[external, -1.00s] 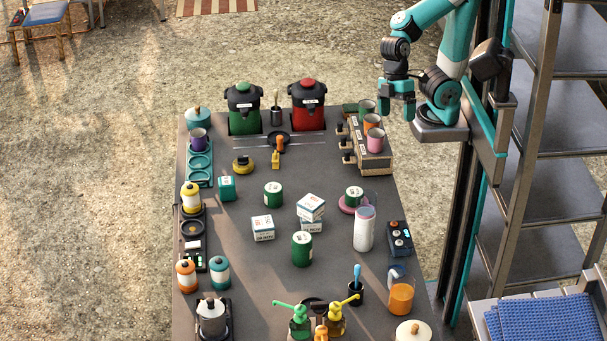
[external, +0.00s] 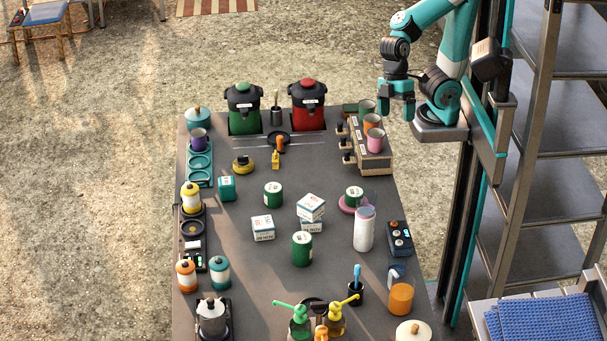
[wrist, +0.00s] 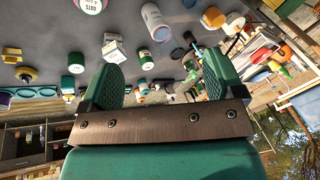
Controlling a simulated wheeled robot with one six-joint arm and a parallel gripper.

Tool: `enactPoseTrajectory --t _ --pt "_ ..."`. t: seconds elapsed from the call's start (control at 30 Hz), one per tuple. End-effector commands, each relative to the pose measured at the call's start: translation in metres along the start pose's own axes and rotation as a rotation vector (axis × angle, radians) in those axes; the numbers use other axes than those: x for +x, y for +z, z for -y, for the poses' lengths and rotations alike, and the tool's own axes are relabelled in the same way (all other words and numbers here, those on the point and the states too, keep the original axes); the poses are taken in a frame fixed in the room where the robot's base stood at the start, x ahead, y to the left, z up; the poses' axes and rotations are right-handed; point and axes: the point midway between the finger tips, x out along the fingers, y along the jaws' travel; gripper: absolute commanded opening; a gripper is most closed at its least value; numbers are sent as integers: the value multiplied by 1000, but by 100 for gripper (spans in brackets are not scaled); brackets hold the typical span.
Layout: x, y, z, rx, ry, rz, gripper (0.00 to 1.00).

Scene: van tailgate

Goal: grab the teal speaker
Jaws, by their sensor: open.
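A small teal box with a pale label (external: 227,188), the likeliest teal speaker, stands on the left half of the grey table, right of the teal tray. What seems to be the same box shows at the left in the wrist view (wrist: 68,91).
Green cans (external: 273,194) and white boxes (external: 263,228) stand right of the teal box. A yellow-and-black round item (external: 243,165) is behind it. Mugs stand on a wooden rack (external: 374,160) near my arm. A tall white cylinder (external: 364,230) stands at the right.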

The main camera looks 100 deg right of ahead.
Motion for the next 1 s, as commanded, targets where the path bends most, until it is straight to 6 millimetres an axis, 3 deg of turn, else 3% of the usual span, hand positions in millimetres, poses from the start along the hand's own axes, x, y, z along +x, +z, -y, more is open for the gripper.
enactPoseTrajectory --t 0.37,0.47,0.57,0.67,0.8,1.0 --pt "0 0 0 0 0 0 85" --pt "-1 -8 -5 -15 7 1 85" --pt "-4 -35 -23 -67 34 10 85" --pt "-9 -81 -56 -161 77 32 85" --pt "-11 -152 -115 -319 140 81 85" --pt "1 -233 -206 -524 198 163 85"
